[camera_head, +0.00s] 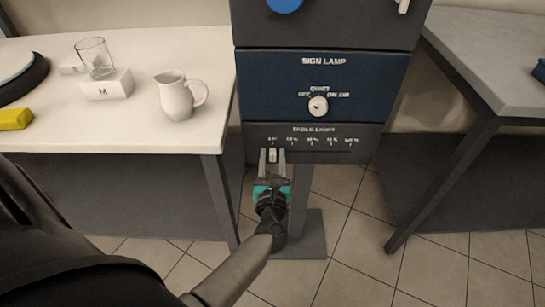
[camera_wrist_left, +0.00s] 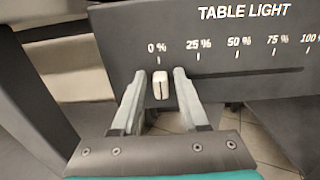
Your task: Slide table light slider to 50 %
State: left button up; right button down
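The table light slider (camera_head: 272,155) is a small white knob on the dark lower panel (camera_head: 350,153) labelled TABLE LIGHT. It sits under the 0 % mark at the left end of the scale. The wrist view shows the same knob (camera_wrist_left: 160,85) below the 0 % tick, with the 50 % mark (camera_wrist_left: 239,42) further right. My left gripper (camera_head: 272,157) is at the knob; in the wrist view its fingers (camera_wrist_left: 160,90) stand open on both sides of it, with a visible gap to each side. My right gripper is not in view.
A blue SIGN LAMP panel with a white rotary knob (camera_head: 318,106) is above. A white table (camera_head: 140,125) with a pitcher (camera_head: 176,96), a glass (camera_head: 95,58) and a yellow block (camera_head: 15,119) is at left. A grey table (camera_head: 500,60) is at right.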

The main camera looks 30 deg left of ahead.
pick_arm(q)
grip_shut()
dwell(1.1)
